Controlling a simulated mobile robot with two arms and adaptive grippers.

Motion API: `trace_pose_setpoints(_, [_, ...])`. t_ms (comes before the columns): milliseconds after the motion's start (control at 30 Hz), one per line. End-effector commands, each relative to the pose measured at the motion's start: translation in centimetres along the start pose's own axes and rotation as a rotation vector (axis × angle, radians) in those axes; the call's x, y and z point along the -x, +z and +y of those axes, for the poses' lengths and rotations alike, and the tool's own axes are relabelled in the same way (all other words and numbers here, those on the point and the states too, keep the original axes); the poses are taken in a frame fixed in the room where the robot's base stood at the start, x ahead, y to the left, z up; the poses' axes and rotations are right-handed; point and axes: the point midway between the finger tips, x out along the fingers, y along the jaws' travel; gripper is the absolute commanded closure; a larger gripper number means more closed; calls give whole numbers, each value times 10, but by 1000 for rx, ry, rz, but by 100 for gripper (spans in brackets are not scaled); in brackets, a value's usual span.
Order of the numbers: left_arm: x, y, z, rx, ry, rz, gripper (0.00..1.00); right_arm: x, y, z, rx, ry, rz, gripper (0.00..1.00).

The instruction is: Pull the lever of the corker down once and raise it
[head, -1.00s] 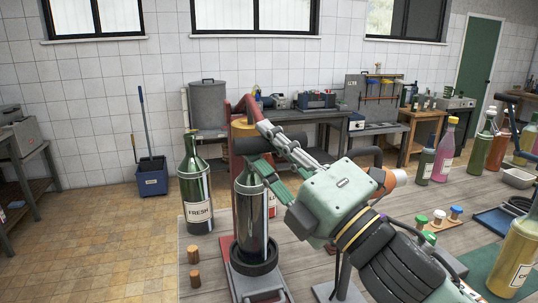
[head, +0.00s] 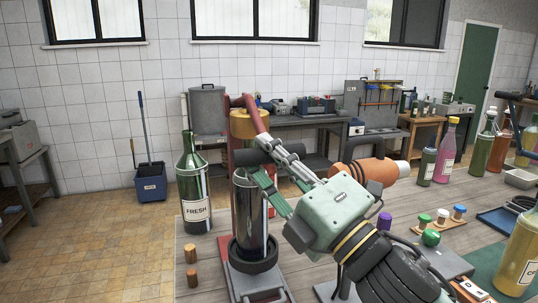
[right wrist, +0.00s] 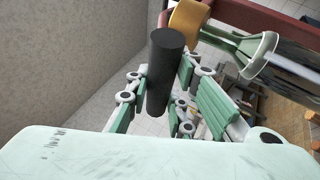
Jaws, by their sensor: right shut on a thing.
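The red corker stands on the table near the middle of the head view, with a brass-coloured head (head: 241,124) and a dark bottle (head: 249,210) upright on its black base. Its red lever (head: 257,116) slopes down from the top toward my right gripper (head: 264,165). In the right wrist view the lever's black handle (right wrist: 165,70) lies between the fingers, and my gripper is shut on it. My left gripper is not in view.
A green bottle labelled FRESH (head: 194,185) stands left of the corker. Two loose corks (head: 191,254) lie at the table's left edge. Coloured stoppers (head: 442,217), several bottles (head: 446,150) and a blue tray (head: 494,220) stand to the right.

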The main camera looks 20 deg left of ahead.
Motion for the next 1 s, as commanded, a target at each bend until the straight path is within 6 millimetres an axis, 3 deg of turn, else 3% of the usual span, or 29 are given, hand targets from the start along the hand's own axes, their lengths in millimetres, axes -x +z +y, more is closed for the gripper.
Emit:
trace_pose_setpoints(33, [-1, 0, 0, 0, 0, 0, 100, 1, -1, -7, -8, -13, 1, 100])
trace_pose_setpoints(67, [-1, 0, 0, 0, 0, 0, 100, 1, -1, -7, -8, -13, 1, 79])
trace_pose_setpoints(267, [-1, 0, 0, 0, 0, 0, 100, 1, -1, -5, -5, -10, 0, 62])
trace_pose_setpoints(667, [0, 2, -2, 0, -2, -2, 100, 6, 0, -3, -1, -5, -1, 61])
trace_pose_setpoints(1000, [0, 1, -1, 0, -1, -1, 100, 72, 0, -4, -2, -9, -2, 61])
